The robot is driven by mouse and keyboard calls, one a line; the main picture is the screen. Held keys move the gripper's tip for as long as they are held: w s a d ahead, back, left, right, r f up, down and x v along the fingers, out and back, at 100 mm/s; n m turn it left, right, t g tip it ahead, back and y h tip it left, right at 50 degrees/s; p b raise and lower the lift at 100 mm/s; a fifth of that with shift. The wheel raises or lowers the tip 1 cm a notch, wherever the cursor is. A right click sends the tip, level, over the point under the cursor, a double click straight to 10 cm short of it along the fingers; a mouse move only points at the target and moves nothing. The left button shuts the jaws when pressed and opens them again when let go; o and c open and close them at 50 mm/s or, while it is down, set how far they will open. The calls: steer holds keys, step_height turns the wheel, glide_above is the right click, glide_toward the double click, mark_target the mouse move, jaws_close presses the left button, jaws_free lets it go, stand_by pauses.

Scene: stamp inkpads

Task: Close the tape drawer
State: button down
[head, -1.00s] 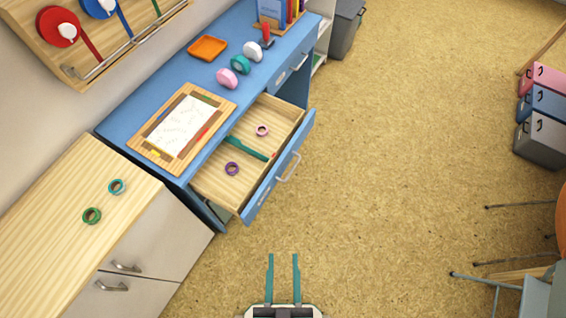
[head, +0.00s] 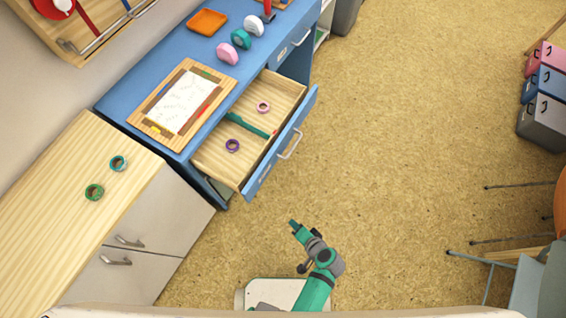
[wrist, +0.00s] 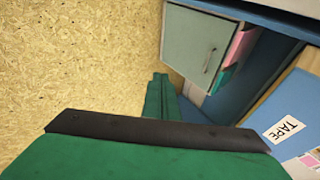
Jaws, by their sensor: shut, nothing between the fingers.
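The tape drawer (head: 252,172) of the blue desk is pulled well open in the head view. Its blue front carries a silver handle (head: 291,144). Inside lie a pink tape ring (head: 263,107), a purple tape ring (head: 232,145) and a dark green divider. In the wrist view a white label reading TAPE (wrist: 284,128) shows on a blue surface at the right. My gripper (head: 293,223) is shut and empty, in front of and below the drawer in the picture, apart from it. Its green fingers (wrist: 160,92) show together in the wrist view.
The blue desk (head: 134,95) bears a clipboard, an orange tray and tape dispensers. A light wood cabinet (head: 60,190) with two rings stands at the left. A grey door with a handle (wrist: 200,47) shows in the wrist view. Open floor lies right of the drawer; chairs stand at far right.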

steer(key=w+r+y, duration=0.2)
steer(key=w+y, duration=0.1)
steer(key=w, duration=0.2)
steer(key=n+t+y, duration=0.2)
steer(key=y, duration=0.6)
glide_toward(274, 159)
steer(key=x, duration=0.6)
steer(key=shift+w+a+f, duration=0.15)
steer(key=shift+a, duration=0.05)
steer(key=shift+w, duration=0.1)
